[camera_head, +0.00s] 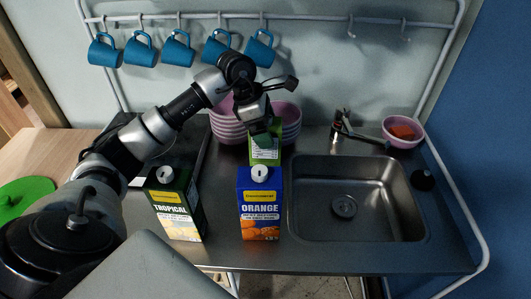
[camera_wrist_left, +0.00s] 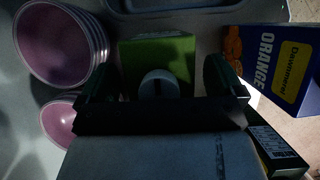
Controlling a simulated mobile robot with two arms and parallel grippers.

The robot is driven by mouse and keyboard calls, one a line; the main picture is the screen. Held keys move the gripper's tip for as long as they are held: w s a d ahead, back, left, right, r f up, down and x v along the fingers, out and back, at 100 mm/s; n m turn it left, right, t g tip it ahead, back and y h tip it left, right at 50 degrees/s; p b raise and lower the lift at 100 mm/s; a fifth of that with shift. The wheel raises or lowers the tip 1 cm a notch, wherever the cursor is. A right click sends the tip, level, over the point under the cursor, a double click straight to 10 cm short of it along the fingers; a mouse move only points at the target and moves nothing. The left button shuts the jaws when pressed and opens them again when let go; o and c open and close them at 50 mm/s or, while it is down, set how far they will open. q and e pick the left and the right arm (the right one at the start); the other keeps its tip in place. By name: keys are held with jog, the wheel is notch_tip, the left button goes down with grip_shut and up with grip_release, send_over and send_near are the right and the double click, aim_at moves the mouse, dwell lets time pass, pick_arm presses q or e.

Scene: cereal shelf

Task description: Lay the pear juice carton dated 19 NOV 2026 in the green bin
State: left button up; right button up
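A green carton (camera_head: 265,155) with a pale printed label stands on the counter behind the orange carton (camera_head: 260,215). Its date cannot be read at this size. My left gripper (camera_head: 264,130) is over its top. In the left wrist view, the green carton (camera_wrist_left: 158,50) and its white cap (camera_wrist_left: 160,84) lie between the spread fingers, with a gap showing at the right finger. The orange carton (camera_wrist_left: 275,65) is close by on the right. A tropical carton (camera_head: 177,205) stands to the front left. I cannot make out a green bin. My right gripper is not in view.
Stacked pink bowls (camera_head: 228,128) stand right behind the green carton. The sink (camera_head: 345,205) is to the right, with a pink bowl (camera_head: 403,131) beyond it. Blue mugs (camera_head: 178,48) hang above. A green round lid-like thing (camera_head: 22,198) lies at far left.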

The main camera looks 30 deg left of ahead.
pick_arm(q)
jog(key=shift+r, duration=0.1)
jog(key=c, duration=1.2)
